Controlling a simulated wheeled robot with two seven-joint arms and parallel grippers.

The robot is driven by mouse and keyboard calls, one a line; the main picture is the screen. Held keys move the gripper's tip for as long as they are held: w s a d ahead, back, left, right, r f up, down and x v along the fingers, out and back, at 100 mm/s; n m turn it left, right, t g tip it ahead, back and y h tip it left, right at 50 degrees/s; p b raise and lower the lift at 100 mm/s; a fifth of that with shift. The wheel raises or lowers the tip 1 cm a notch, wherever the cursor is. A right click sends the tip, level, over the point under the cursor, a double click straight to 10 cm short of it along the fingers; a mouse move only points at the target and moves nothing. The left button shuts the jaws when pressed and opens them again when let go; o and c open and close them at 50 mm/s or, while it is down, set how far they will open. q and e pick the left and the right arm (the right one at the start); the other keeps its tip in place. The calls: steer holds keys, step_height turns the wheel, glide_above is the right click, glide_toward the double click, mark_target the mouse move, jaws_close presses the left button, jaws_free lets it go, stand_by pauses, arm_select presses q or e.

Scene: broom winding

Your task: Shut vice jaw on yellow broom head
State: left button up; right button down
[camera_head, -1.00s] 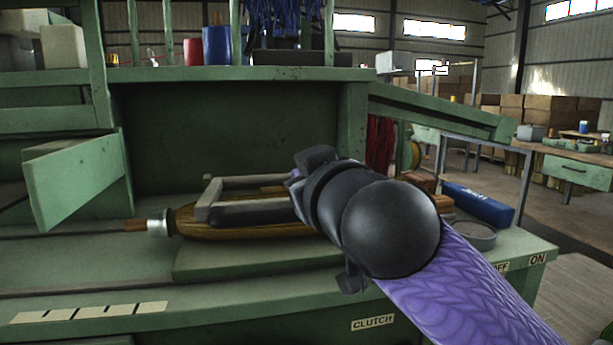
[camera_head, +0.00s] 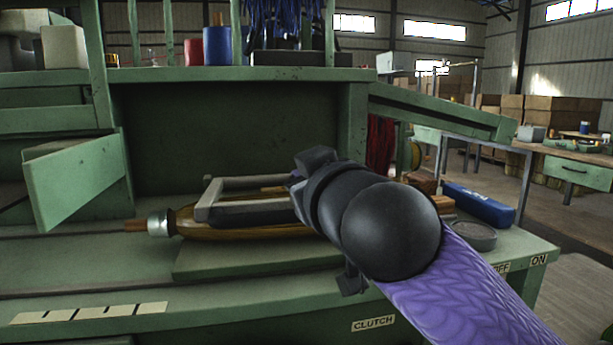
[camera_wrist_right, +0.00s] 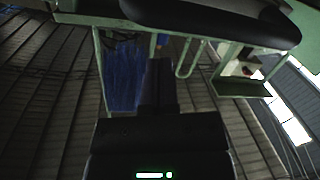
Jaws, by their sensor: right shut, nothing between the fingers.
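The yellow broom head (camera_head: 240,233) lies on its side on the green bench, with its metal collar (camera_head: 160,224) and wooden handle end pointing left. The grey U-shaped vice jaw (camera_head: 250,209) lies across the broom head, its front bar low over it. I cannot tell whether it presses on it. My right arm comes in from the right, and its dark wrist (camera_head: 390,230) covers the jaw's right end. My right gripper (camera_wrist_right: 158,64) is shut and empty in the right wrist view. A dark rounded bar (camera_wrist_right: 215,22) crosses above it there. My left gripper is not in view.
A green flap (camera_head: 78,178) sticks out at the left. A blue box (camera_head: 479,204) and a round grey tin (camera_head: 475,235) sit at the right end of the bench. The front left of the bench is clear.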

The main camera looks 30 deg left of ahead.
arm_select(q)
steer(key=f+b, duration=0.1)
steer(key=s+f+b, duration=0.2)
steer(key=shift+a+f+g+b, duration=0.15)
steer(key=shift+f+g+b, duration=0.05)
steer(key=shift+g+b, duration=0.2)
arm_select(e)
step_height(320, 180, down, 6)
steer(key=t+y, duration=0.1)
steer(key=shift+s+f, duration=0.25)
steer(key=shift+d, duration=0.15)
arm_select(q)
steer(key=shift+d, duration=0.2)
arm_select(e)
steer(key=shift+s+d+r, duration=0.1)
steer(key=shift+s+d, duration=0.1)
steer(key=shift+d, duration=0.15)
arm_select(q)
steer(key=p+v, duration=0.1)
steer(key=p, duration=0.1)
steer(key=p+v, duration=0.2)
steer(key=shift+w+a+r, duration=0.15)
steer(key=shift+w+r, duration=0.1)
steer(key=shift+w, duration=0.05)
arm_select(e)
steer(key=v, duration=1)
steer(key=shift+f+t, duration=0.3)
steer(key=shift+f, duration=0.1)
